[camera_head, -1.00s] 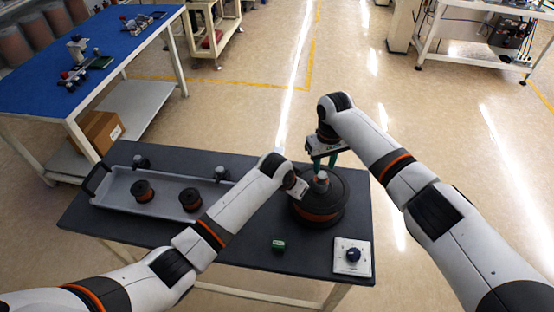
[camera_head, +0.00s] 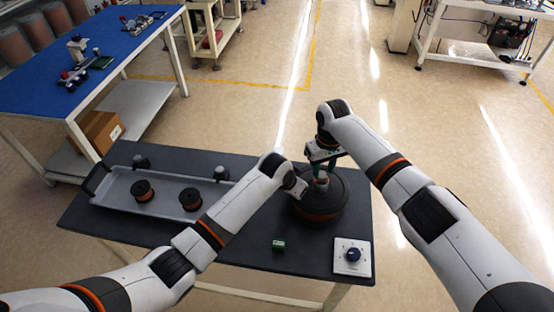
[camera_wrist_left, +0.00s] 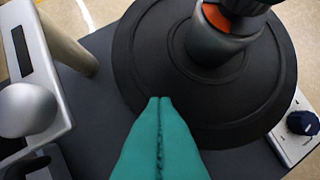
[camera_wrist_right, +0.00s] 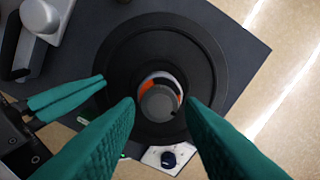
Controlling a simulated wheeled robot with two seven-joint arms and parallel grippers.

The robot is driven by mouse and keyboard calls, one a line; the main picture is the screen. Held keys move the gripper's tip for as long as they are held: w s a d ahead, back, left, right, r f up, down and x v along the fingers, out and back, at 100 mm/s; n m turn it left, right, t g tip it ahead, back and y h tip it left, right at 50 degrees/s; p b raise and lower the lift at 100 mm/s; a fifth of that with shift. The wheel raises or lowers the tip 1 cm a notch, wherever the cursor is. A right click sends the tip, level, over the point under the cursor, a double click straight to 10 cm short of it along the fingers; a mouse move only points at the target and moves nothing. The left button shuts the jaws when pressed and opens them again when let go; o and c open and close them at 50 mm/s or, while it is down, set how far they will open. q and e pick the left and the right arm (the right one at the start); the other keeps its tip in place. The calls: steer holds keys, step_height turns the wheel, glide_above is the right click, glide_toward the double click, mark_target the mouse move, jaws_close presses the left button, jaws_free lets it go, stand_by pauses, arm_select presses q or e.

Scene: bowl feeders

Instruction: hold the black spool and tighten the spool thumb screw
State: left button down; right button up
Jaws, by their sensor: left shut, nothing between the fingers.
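The large black spool (camera_head: 334,208) lies flat at the right end of the dark table. The grey round thumb screw (camera_wrist_right: 158,103) stands at its centre, with an orange and white ring around it. My right gripper (camera_wrist_right: 161,103) points down over the centre, fingers apart on either side of the screw; I cannot tell whether they touch it. It also shows in the head view (camera_head: 321,172). My left gripper (camera_wrist_left: 160,98) is shut and empty, its tips at the spool's flange edge; contact is unclear. The left arm hides part of the spool in the head view.
A green block (camera_head: 278,244) and a white plate with a blue knob (camera_head: 353,254) lie near the front edge. A blue-topped table (camera_head: 110,35) is behind left.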

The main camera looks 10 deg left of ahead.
arm_select(q)
steer(key=shift+f, duration=0.1)
arm_select(e)
steer(key=shift+f, duration=1)
steer(key=shift+f, duration=0.15)
steer(key=shift+r, duration=0.2)
